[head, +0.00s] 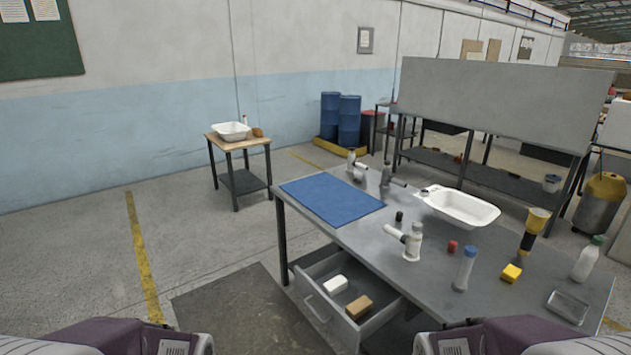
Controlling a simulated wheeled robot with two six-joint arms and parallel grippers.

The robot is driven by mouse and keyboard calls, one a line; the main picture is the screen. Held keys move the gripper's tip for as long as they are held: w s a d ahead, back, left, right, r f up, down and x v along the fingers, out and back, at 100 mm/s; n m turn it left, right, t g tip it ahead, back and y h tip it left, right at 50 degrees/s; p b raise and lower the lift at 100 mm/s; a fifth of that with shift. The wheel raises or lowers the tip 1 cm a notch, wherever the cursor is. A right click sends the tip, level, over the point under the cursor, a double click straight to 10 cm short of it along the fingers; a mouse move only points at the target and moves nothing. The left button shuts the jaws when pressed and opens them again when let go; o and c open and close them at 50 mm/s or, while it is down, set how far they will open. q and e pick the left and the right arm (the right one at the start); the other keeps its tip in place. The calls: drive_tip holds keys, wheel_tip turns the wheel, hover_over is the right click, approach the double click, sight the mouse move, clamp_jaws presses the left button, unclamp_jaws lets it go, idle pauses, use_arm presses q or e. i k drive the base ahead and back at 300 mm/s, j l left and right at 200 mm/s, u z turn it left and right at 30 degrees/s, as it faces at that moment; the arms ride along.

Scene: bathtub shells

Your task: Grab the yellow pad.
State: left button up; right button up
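The yellow pad (511,273) is a small yellow block lying on the grey metal table (390,248), toward its right end in the head view. It sits just below a yellow and black upright tool (533,228) and right of a clear bottle with a blue cap (464,270). Nothing touches the pad that I can see. Only purple and grey parts of my two arms show at the bottom left and bottom right corners. Both grippers are out of view.
A white tub (461,207), a blue mat (332,197), several metal fittings, a red cap (452,246), a metal dish (567,307) and a white bottle (587,260) share the table. An open drawer (348,306) sticks out at its front.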

sight(511, 273)
drive_tip(key=z, duration=1.45)
drive_tip(key=i+l, duration=0.1)
drive_tip(key=i, duration=1.35)
